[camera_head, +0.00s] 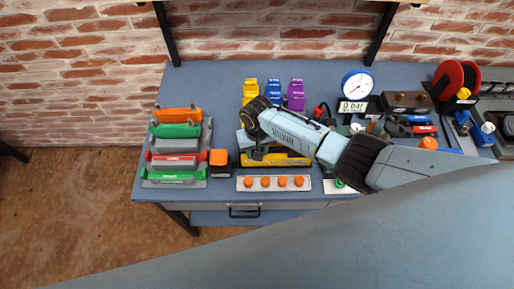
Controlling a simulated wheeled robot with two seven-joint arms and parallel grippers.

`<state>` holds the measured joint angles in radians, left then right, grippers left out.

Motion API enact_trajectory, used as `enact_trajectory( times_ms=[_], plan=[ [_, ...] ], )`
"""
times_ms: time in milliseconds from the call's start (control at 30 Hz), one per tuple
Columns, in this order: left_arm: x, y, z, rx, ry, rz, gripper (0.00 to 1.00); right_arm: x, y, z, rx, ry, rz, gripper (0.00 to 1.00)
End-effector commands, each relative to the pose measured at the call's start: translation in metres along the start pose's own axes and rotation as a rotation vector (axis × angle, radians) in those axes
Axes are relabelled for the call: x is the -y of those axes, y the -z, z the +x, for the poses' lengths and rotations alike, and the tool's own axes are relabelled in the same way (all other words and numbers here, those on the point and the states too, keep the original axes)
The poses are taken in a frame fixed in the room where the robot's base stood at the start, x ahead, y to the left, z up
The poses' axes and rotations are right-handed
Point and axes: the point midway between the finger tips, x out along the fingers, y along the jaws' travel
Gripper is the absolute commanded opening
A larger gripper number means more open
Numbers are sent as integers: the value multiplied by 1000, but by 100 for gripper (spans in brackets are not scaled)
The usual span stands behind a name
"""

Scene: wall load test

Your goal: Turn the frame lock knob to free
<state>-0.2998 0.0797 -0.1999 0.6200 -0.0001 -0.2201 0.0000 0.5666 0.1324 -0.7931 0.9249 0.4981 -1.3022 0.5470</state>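I cannot tell for certain which part is the frame lock knob. A grey strip (275,190) at the bench's front edge carries a row of orange round knobs (265,182). A black block with an orange top (220,160) stands left of it. A yellow bar-shaped tool (290,160) lies behind the strip, partly covered by my arm. My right arm comes in from the right, and its black wrist is above the yellow tool. The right gripper (258,152) points down there; its fingers are too small and hidden to read. My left gripper is not in view.
A blue bench (215,85) stands against a brick wall. Orange, green and red tools (178,131) sit in a rack at left. Yellow, blue and purple blocks (295,94), a round gauge (357,83) and a red reel (449,80) stand behind. The back left is clear.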

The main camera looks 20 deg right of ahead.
Motion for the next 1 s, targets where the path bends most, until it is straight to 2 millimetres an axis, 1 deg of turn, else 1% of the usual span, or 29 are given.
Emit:
enact_trajectory(
  times_ms=[200, 500, 733, 1000],
  plan=[
    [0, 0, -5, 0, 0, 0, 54, 0, -1, 0, 3, 1, -197, 15],
    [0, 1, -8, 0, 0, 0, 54, 0, 0, 0, 1, 1, -412, 15],
    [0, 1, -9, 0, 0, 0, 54, 0, 0, 0, 0, 1, -504, 15],
    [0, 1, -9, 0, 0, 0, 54, 0, 0, 0, 0, 1, -541, 15]
  ],
)
